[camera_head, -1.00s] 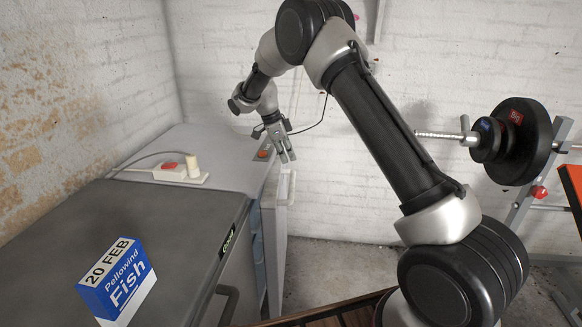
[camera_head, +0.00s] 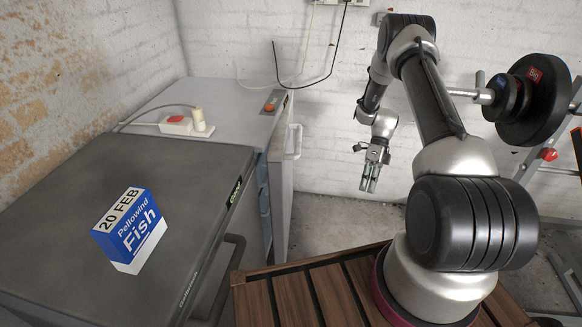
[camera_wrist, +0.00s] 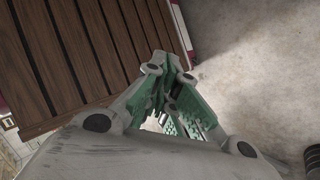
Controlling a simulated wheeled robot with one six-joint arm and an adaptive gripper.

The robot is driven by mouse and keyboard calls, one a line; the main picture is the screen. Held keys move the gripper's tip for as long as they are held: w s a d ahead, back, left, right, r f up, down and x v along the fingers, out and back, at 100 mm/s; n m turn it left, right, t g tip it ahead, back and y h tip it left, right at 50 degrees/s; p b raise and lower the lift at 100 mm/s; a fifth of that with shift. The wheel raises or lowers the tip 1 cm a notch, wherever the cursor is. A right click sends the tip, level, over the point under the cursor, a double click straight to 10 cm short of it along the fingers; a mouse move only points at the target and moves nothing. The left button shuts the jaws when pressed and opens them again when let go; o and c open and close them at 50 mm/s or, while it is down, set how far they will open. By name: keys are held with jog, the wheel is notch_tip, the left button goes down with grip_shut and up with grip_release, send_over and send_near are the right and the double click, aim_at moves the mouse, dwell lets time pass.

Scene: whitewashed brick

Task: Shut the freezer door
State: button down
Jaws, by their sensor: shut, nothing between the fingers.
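The pale grey freezer (camera_head: 215,100) stands against the back wall. Its door (camera_head: 282,185) is ajar, with a gap between it and the body where light blue drawer fronts (camera_head: 263,190) show. A white handle (camera_head: 294,141) sits on the door's outer face. My gripper (camera_head: 369,187) hangs fingers down, to the right of the door and apart from it. It is shut and empty; the wrist view also shows its fingers together (camera_wrist: 172,68), with floor and brown slats beyond. The freezer is not in the wrist view.
A dark grey appliance (camera_head: 75,190) stands in front of the freezer, with a blue and white fish box (camera_head: 130,230) on top. A power strip (camera_head: 177,125) lies behind. Weights (camera_head: 535,100) are at the right. Concrete floor (camera_head: 335,215) is clear beside the door.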

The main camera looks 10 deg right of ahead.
jog(key=s+a+f+y, duration=0.2)
jog(key=s+a+y, duration=0.1)
jog(key=s+y, duration=0.1)
jog(key=n+t+y, duration=0.6)
jog(key=t+y, duration=0.2)
jog(key=t, duration=0.4)
send_near(278, 169)
jog(key=w+a, duration=0.2)
jog(key=a, duration=0.1)
jog(key=w+a+f, duration=0.1)
jog(key=a, duration=0.1)
jog(key=shift+f, duration=0.1)
jog(key=x, duration=0.5)
jog(key=shift+a, duration=0.2)
jog(key=shift+d, duration=0.5)
jog(key=s+v, duration=0.1)
jog(key=v, duration=1.2)
jog(key=shift+s, duration=0.35)
jog(key=shift+f, duration=0.1)
